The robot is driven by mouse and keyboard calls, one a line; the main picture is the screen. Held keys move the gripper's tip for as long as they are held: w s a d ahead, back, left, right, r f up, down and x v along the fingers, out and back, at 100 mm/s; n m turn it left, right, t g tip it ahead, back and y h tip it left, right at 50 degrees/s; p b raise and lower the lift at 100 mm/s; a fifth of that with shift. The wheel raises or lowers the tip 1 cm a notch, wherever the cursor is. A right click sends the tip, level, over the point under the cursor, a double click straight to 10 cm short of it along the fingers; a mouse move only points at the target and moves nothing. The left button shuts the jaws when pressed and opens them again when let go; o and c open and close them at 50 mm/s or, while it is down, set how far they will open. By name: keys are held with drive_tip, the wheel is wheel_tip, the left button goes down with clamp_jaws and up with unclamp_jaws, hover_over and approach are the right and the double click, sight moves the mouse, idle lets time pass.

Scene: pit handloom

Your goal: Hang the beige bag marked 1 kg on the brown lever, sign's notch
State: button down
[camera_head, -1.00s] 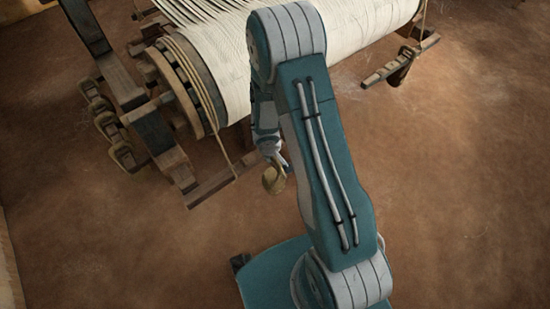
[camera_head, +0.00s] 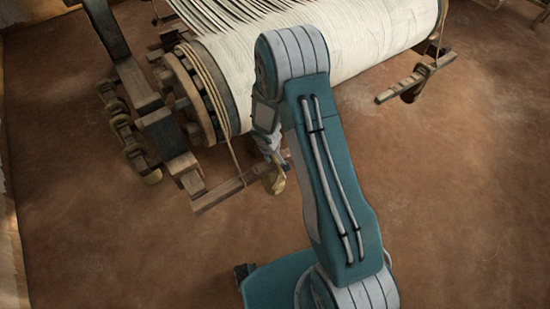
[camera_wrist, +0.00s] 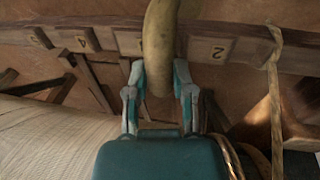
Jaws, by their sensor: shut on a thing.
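My gripper (camera_wrist: 160,82) is shut on the beige bag (camera_wrist: 158,45), whose curved upper part rises between the fingers in the wrist view. In the head view the bag (camera_head: 276,183) is a small tan shape below my gripper (camera_head: 272,160), beside the right end of the brown lever (camera_head: 225,192). In the wrist view the lever (camera_wrist: 252,54) runs across behind the bag, with light number signs along it. A sign reading 2 (camera_wrist: 210,50) is right of the bag and one reading 4 (camera_wrist: 84,41) is left. The bag partly covers the sign between. Its own marking is not visible.
The loom's cloth roll (camera_head: 340,50) lies behind my arm. A cord (camera_wrist: 275,100) loops over the lever at right in the wrist view. Several dark weights (camera_head: 125,125) stand left of the roll. Another lever (camera_head: 415,80) is at right. The floor in front is clear.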

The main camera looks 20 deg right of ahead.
drive_tip(key=shift+w+a, duration=0.2)
drive_tip(key=shift+w, duration=0.45)
drive_tip(key=shift+w+a, duration=0.2)
drive_tip(key=shift+w, duration=0.4)
drive_tip(key=shift+x, duration=1.15)
drive_tip(key=shift+s+a+f, duration=0.15)
drive_tip(key=shift+a+f, duration=0.1)
drive_tip(key=shift+f, duration=0.1)
drive_tip(key=shift+c, duration=2)
unclamp_jaws()
drive_tip(key=v, duration=1.1)
drive_tip(key=shift+r, duration=0.4)
drive_tip(key=shift+r, duration=0.1)
